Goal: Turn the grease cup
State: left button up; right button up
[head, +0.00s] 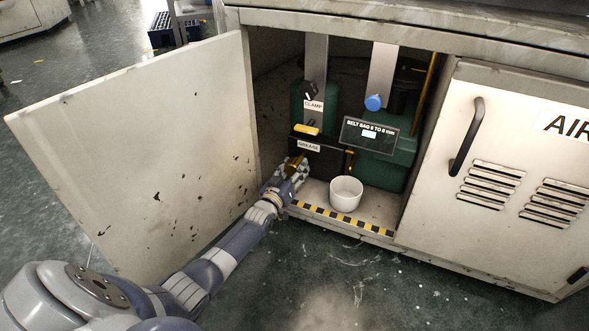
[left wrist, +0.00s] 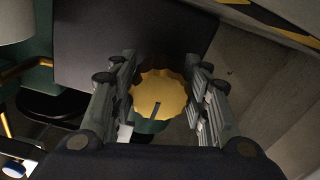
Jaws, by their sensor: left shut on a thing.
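The grease cup is a scalloped brass-yellow cap with a dark line mark; it shows between the fingers in the left wrist view (left wrist: 158,94). In the head view, its brassy edge (head: 294,163) shows at the gripper, below the label "GREASE". My left gripper (head: 297,168) reaches into the open cabinet and is shut on the grease cup, with fingers on both sides of it in the left wrist view (left wrist: 160,90). The gripper hides most of the cup in the head view. My right gripper is not in view.
The open cabinet door (head: 140,150) stands left of my arm. A white cup (head: 346,193) sits on the cabinet floor behind a striped edge (head: 340,217). A closed vented door (head: 510,170) is at right.

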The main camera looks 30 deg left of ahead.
pick_arm(q)
jog(key=m+p, duration=0.1)
jog(key=m, duration=0.2)
jog(key=shift+m+p, duration=0.3)
jog(key=m+p, duration=0.1)
jog(key=m, duration=0.4)
jog(key=shift+a, duration=0.15)
dwell(0.4)
jog(key=o, duration=1.1)
jog(key=shift+s, duration=0.1)
jog(key=s, duration=0.4)
jog(key=s+d, duration=0.1)
jog(key=s, duration=0.3)
jog(key=s+d, duration=0.1)
jog(key=s, duration=0.2)
jog(key=shift+s, duration=0.4)
jog(key=shift+a, duration=0.1)
